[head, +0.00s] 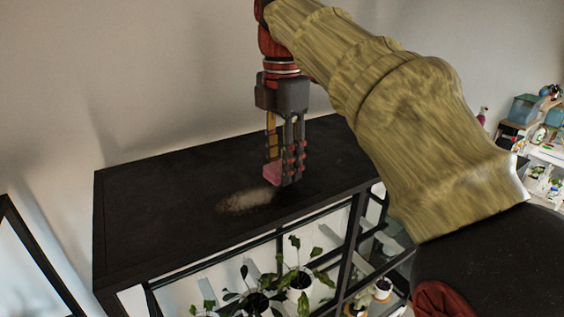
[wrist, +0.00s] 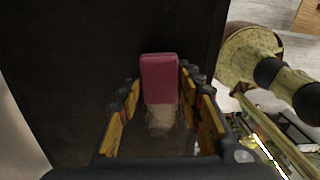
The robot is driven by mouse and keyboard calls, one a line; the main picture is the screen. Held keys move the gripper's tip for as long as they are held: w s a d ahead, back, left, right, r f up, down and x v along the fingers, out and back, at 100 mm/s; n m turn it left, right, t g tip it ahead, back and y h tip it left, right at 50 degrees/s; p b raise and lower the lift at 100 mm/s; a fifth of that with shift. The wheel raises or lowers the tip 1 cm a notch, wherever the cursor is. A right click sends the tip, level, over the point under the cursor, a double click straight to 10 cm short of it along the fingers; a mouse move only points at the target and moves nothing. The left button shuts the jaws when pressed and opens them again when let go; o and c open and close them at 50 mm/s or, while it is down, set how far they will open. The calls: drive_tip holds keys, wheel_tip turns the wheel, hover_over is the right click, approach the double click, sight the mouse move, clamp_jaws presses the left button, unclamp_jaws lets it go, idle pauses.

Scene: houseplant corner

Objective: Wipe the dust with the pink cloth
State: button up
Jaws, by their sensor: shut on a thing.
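The pink cloth (head: 272,172) is a small folded block between the fingers of my gripper (head: 284,180), low over the black cabinet top (head: 160,195). In the wrist view the cloth (wrist: 160,78) shows upright between the fingertips of my gripper (wrist: 160,95), which is shut on it. The pale dust patch (head: 246,200) lies on the black top, just left of and below the cloth in the head view. The dust (wrist: 161,118) also shows just below the cloth in the wrist view. I cannot tell whether the cloth touches the top.
Potted plants (head: 298,280) stand inside the glass-fronted cabinet, under the top. The wall (head: 180,80) rises behind it. A shelf with bins (head: 525,108) stands at the far right. The left part of the black top is clear.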

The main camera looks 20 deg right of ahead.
sight(219, 207)
drive_tip(key=shift+f+b, duration=0.6)
drive_tip(key=shift+f, duration=0.35)
idle(0.3)
drive_tip(key=shift+s+a+r+p, duration=0.1)
drive_tip(key=shift+s+a+p, duration=0.1)
drive_tip(key=shift+a, duration=0.65)
drive_tip(key=shift+s+a+r+p, duration=0.1)
drive_tip(key=shift+s+a+p, duration=0.05)
drive_tip(key=shift+a, duration=0.7)
drive_tip(key=shift+s+a+f, duration=0.15)
drive_tip(key=shift+s+a, duration=0.05)
drive_tip(key=shift+a, duration=0.7)
drive_tip(key=shift+s+a+f, duration=0.1)
drive_tip(key=shift+s+a, duration=0.05)
drive_tip(key=shift+a, duration=0.75)
drive_tip(key=shift+s+a+p, duration=0.1)
drive_tip(key=shift+s+a, duration=0.1)
drive_tip(key=shift+a, duration=0.9)
drive_tip(key=shift+s+a+p, duration=0.1)
drive_tip(key=shift+s+a, duration=0.15)
drive_tip(key=shift+a, duration=0.8)
drive_tip(key=shift+s+a+p, duration=0.1)
drive_tip(key=shift+s+a, duration=0.1)
drive_tip(key=shift+a, duration=0.9)
